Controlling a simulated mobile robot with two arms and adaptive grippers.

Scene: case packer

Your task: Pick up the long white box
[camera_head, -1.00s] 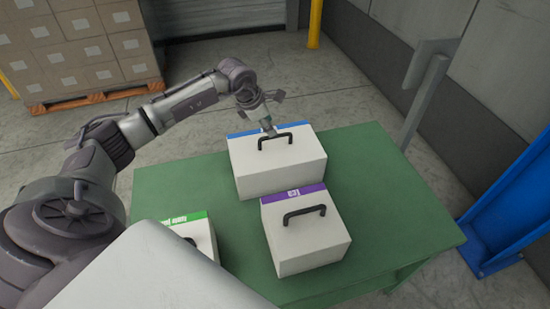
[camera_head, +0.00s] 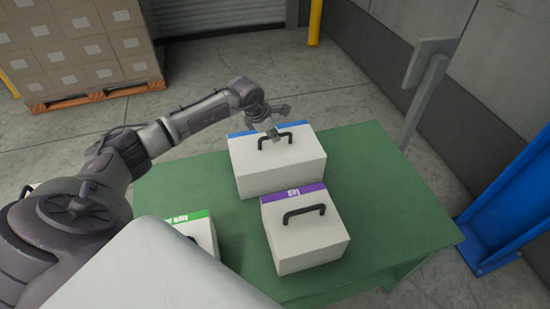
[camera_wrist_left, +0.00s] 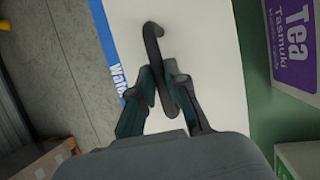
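The long white box (camera_head: 290,170) has a blue strip and a black handle (camera_head: 289,139). It stands at the back of the green table (camera_head: 400,215). My left gripper (camera_head: 273,134) is at this handle from above. In the left wrist view, the fingertips (camera_wrist_left: 161,75) are close together on both sides of the handle (camera_wrist_left: 153,40), with the handle between them. The box's white top (camera_wrist_left: 215,60) shows there, with its blue strip partly hidden by a finger. The box rests on the table. My right gripper is not in view.
A white box with a purple strip (camera_head: 310,240) stands just in front. A green-strip box (camera_head: 203,232) is at the left, partly hidden by my body. Stacked cartons (camera_head: 85,55) are at the back left, and a blue post (camera_head: 505,215) is at the right. The table's right part is clear.

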